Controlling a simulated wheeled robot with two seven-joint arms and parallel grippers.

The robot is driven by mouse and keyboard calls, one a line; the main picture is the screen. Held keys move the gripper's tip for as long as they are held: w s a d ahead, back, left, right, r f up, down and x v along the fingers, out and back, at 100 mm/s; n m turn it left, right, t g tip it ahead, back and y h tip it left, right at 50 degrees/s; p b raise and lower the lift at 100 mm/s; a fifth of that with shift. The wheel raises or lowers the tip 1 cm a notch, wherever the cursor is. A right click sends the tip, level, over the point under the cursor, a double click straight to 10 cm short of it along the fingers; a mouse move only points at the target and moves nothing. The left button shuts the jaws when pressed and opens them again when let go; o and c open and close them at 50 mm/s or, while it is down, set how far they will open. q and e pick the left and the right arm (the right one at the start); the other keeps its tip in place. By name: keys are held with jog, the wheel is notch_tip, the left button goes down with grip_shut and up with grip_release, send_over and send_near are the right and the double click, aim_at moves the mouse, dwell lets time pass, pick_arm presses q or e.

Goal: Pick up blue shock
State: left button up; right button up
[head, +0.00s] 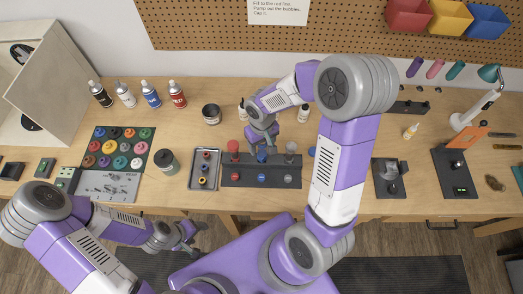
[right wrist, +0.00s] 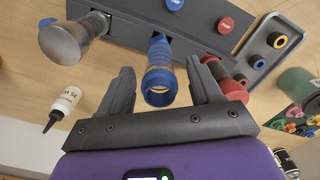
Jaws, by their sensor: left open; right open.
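The blue shock (right wrist: 158,72) stands in the middle of a dark stand (right wrist: 135,15). In the right wrist view its ring-shaped end points toward my palm. My right gripper (right wrist: 161,84) is open, with one finger on each side of the blue shock and visible gaps between. In the head view my right gripper (head: 262,144) hangs over the back of the dark stand (head: 235,180) and covers most of the blue shock (head: 262,157). My left gripper (head: 197,237) is open and empty, low in front of the table edge.
A red shock (head: 233,150) and a grey shock (head: 291,151) stand on either side of the blue one. A tray with rings (head: 194,183) lies left of the stand. White bottles (head: 303,114) stand close behind. A dark jar (head: 211,114) is behind left.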

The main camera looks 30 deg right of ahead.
jog(key=shift+s+f, duration=0.1)
jog(key=shift+f, duration=0.5)
grip_shut()
